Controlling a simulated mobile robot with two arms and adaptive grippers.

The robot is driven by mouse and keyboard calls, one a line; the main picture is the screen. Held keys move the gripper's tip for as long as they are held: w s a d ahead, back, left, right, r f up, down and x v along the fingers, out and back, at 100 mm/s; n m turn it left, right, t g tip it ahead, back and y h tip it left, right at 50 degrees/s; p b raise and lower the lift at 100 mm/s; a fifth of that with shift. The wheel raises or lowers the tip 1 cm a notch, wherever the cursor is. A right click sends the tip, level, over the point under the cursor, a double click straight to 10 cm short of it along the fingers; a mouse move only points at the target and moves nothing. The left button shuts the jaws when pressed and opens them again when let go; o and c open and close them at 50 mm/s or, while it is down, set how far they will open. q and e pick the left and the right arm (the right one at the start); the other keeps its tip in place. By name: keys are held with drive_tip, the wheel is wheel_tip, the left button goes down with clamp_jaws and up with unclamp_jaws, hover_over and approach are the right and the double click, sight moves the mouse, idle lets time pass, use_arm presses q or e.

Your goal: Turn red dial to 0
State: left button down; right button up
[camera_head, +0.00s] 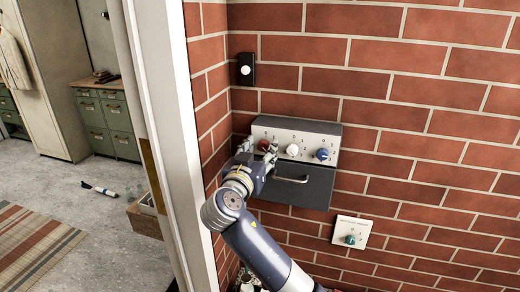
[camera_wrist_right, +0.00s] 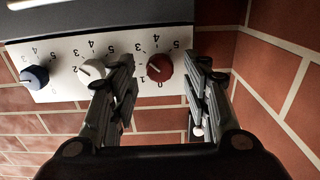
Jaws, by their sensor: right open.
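The red dial (camera_head: 263,144) is the leftmost of three dials on a pale panel (camera_head: 310,135) on the brick wall. In the right wrist view, which is upside down, the red dial (camera_wrist_right: 159,68) shows between the two fingertips of my right gripper (camera_wrist_right: 164,62), with a gap on each side. A scale of digits surrounds it; its exact setting is hard to read. My right gripper (camera_head: 258,153) is open and empty in front of the panel. My left gripper is not in view.
The white dial (camera_head: 292,149) and blue dial (camera_head: 322,154) sit right of the red one. A dark box front with a handle (camera_head: 291,180) is below. A separate plate with a teal dial (camera_head: 350,239) is lower right. A white door frame (camera_head: 170,110) stands left.

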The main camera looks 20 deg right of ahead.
clamp_jaws()
